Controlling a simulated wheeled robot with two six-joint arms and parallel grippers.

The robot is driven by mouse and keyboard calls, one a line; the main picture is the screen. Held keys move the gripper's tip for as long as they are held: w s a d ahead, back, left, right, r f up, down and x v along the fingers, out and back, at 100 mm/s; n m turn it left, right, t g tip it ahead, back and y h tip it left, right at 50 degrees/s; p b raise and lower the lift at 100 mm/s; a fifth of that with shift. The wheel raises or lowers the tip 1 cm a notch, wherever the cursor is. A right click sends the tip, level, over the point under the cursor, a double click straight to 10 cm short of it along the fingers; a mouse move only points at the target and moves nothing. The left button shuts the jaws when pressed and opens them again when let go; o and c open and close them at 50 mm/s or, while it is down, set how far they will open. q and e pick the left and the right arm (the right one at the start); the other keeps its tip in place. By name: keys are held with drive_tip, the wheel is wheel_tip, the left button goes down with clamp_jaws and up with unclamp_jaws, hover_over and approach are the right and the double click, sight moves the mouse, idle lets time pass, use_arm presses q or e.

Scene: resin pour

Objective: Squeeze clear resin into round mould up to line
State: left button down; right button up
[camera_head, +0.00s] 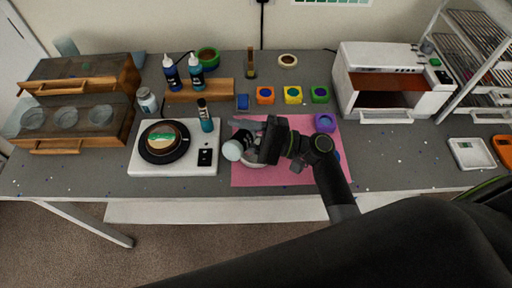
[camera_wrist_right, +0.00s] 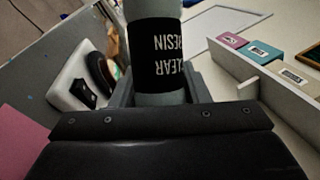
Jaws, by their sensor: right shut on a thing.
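My right gripper (camera_head: 250,142) is shut on the clear resin bottle (camera_head: 233,150), which it holds tilted over the pink mat (camera_head: 275,180). In the right wrist view the bottle (camera_wrist_right: 155,12) stands between the fingers, its black label reading "CLEAR RESIN" upside down. A pale round rim (camera_head: 254,163) shows below the gripper, mostly hidden; I cannot tell whether it is the mould. A dark round dish (camera_head: 148,154) with brown and green inside sits on a white scale (camera_head: 143,169) left of the mat. No fill line or resin stream is visible. My left gripper is out of view.
Two dropper bottles stand on a wooden block (camera_head: 213,96). Coloured square pots, including a yellow one (camera_head: 293,95), line the mat's back. A white oven (camera_head: 388,98) stands right.

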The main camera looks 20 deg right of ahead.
wheel_tip(320, 180, down, 5)
drive_tip(key=b, duration=0.4)
drive_tip(key=shift+b, duration=0.35)
drive_tip(key=shift+o, duration=0.6)
drive_tip(key=shift+c, duration=1.2)
drive_tip(key=o, duration=0.3)
drive_tip(key=shift+c, duration=0.9)
drive_tip(key=shift+r, duration=0.15)
wheel_tip(320, 180, up, 5)
drive_tip(key=p, duration=0.4)
